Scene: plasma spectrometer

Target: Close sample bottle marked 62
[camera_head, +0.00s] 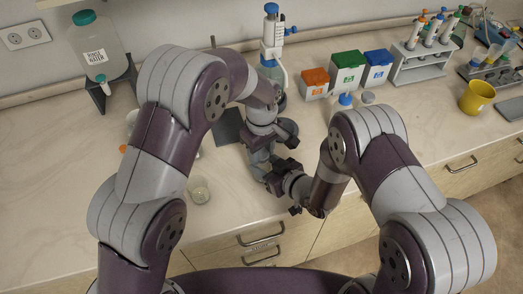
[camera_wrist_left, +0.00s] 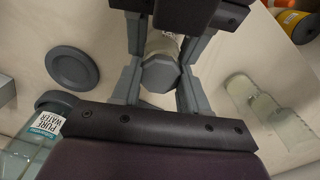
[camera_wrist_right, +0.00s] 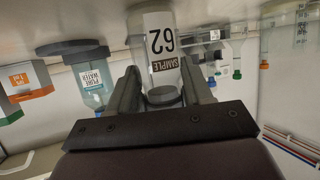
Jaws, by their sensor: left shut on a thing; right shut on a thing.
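The sample bottle marked 62 (camera_wrist_right: 160,48) is clear with a white label and appears upside down in the right wrist view. My right gripper (camera_wrist_right: 158,80) has its fingers on either side of its neck end. A grey cap (camera_wrist_left: 160,74) sits at that end, between the fingers of my left gripper (camera_wrist_left: 160,88). Both grippers meet at the bottle in the left wrist view. In the head view my left gripper (camera_head: 262,150) and right gripper (camera_head: 280,178) are close together and hide the bottle. How tightly the cap sits cannot be seen.
An open glass jar (camera_head: 200,190) stands near the counter's front edge. Orange, green (camera_head: 346,70) and blue boxes, a pipette rack (camera_head: 420,62) and a yellow cup (camera_head: 477,97) stand to the right. A large bottle (camera_head: 97,50) is at back left.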

